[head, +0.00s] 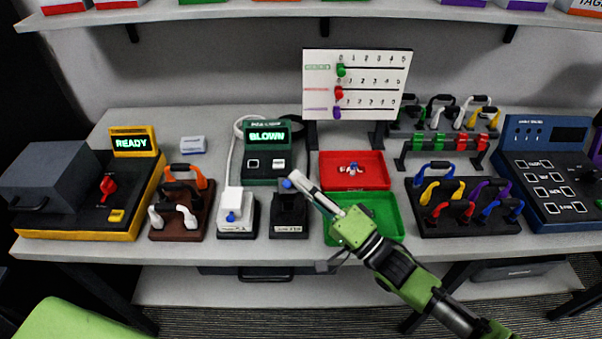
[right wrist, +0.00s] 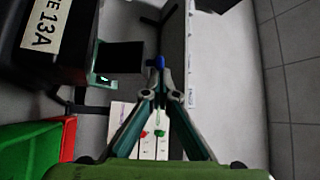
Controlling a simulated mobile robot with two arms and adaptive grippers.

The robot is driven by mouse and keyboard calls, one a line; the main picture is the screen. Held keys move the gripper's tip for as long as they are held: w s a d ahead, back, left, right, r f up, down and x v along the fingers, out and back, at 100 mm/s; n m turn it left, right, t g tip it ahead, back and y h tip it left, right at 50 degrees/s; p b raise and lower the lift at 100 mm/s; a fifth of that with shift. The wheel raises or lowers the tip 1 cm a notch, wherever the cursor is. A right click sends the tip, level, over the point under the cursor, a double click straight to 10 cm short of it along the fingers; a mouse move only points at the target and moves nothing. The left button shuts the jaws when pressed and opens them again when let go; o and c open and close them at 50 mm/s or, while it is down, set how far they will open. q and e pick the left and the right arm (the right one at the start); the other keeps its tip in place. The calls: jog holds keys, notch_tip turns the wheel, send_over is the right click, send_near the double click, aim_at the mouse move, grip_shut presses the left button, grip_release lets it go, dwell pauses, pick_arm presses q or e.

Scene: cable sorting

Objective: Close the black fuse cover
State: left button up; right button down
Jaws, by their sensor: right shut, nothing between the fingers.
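The black fuse holder (head: 289,229) stands near the table's front edge, left of the green tray. Its black cover (head: 288,203) stands raised above the base, and the upright cover also shows in the right wrist view (right wrist: 120,57). A blue knob (head: 287,184) shows at the cover's upper edge. My right gripper (head: 297,181) reaches in from the lower right, with its shut fingertips at the blue knob. In the right wrist view the fingertips (right wrist: 166,72) meet just below the knob; I cannot tell whether they touch it. My left gripper is out of view.
A white fuse holder (head: 236,228) stands close on the left. A tester reading BLOWN (head: 266,167) is behind. A red tray (head: 374,157) and a green tray (head: 392,210) lie to the right, the green one partly under my right arm. A brown cable rack (head: 181,233) stands further left.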

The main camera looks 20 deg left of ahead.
jog(key=shift+s+d+f+b, duration=0.2)
jog(key=shift+s+f, duration=0.2)
jog(key=shift+s, duration=0.15)
jog(key=shift+s+d+f+b, duration=0.15)
jog(key=shift+s+f, duration=0.2)
jog(key=shift+s, duration=0.2)
jog(key=shift+s+d+f+b, duration=0.2)
jog(key=shift+s+f+b, duration=0.25)
jog(key=shift+s+f, duration=0.3)
jog(key=shift+f, duration=0.1)
jog(key=shift+d, duration=0.15)
jog(key=shift+s+d+f, duration=0.1)
jog(key=shift+d+f, duration=0.05)
jog(key=shift+d, duration=0.05)
jog(key=v, duration=1.1)
jog(key=shift+s+d+r, duration=0.1)
jog(key=shift+s+r, duration=0.05)
jog(key=shift+r, duration=0.1)
